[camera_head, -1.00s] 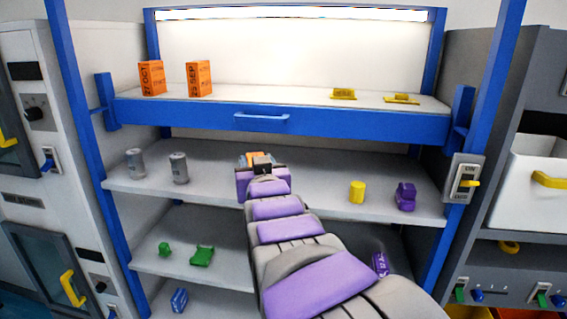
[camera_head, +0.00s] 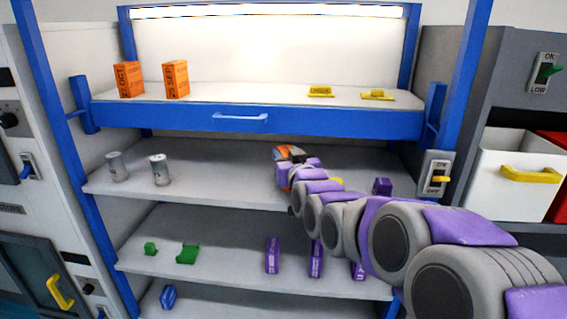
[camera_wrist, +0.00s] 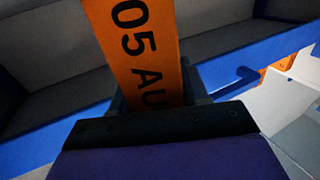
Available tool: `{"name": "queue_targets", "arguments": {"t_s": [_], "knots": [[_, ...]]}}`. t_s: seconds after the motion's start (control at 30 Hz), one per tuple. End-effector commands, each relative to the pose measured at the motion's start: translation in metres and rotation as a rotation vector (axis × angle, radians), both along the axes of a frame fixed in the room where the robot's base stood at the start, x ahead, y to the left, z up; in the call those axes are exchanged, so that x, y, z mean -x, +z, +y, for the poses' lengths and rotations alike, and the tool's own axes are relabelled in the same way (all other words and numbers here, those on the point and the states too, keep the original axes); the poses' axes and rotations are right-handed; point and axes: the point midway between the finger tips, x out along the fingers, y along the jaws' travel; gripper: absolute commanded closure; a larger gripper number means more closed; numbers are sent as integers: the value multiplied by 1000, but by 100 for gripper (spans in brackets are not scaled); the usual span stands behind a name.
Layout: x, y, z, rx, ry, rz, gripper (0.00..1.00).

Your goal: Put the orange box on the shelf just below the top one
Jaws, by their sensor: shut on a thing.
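My gripper (camera_head: 290,160) is shut on an orange box (camera_head: 289,151), in front of or over the grey shelf (camera_head: 220,180) just below the top one. I cannot tell whether the box touches that shelf. In the wrist view the held orange box (camera_wrist: 135,40) shows "05 AU" and sticks out of the dark jaws (camera_wrist: 160,100). Two other orange boxes, one marked OCT (camera_head: 129,80) and one marked SEP (camera_head: 175,79), stand on the left of the top shelf (camera_head: 245,97).
Two grey cans (camera_head: 160,170) stand at the left of the second shelf. A purple item (camera_head: 382,186) stands at its right, and a yellow one is mostly hidden by my arm. The blue top-shelf front (camera_head: 180,118) with its handle (camera_head: 240,116) overhangs. Free room lies between cans and gripper.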

Motion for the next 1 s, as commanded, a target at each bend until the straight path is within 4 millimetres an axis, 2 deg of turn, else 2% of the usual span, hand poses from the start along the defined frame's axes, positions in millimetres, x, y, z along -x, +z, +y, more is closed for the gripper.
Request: {"name": "queue_targets", "arguments": {"t_s": [0.1, 0.17, 0.5, 0.53, 0.77, 1.0], "knots": [[0, -18, 0, 0, -1, 6, 90], [0, -23, 3, 2, -1, 3, 90], [0, -28, 13, 9, 0, -2, 90], [0, -28, 12, 8, 0, -2, 53], [0, -27, 5, 2, -1, 0, 31], [0, -26, 1, 1, -2, 0, 30]]}}
